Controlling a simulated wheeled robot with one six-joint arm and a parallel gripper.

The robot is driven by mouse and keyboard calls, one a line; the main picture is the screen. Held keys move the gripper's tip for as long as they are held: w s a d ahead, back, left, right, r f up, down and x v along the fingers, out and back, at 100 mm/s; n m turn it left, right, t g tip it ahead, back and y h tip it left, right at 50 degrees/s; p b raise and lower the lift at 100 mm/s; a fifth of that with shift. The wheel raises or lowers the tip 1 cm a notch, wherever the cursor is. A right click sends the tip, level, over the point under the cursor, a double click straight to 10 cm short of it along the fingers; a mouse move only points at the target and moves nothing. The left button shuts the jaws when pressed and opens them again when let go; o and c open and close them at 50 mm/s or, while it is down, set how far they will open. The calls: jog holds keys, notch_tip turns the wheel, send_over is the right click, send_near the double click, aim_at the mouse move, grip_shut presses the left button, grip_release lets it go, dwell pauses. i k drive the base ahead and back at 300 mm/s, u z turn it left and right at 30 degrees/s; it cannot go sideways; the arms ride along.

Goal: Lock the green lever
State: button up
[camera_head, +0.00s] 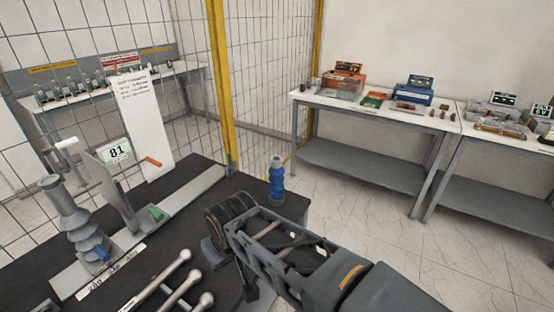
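A small green lever piece (156,213) sits on the light metal plate (192,187) at the foot of an upright grey metal bracket (112,192), on the dark table. A grey ribbed bushing (78,225) stands left of it, with a blue piece (102,252) at its base. My arm comes in from the lower right. My gripper (213,252) is at its far end over the table, to the right of the green lever and apart from it. Its fingers are mostly hidden or too dark to tell whether they are open.
A blue bottle-like part (276,182) stands at the table's far right corner, close to my arm. Grey rods with round ends (174,270) lie in front. A wire fence (265,70) stands behind the table.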

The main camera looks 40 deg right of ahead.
aim_at(231, 169)
jog(key=u, duration=3.4)
jog(key=k, duration=2.55)
jog(key=z, duration=1.55)
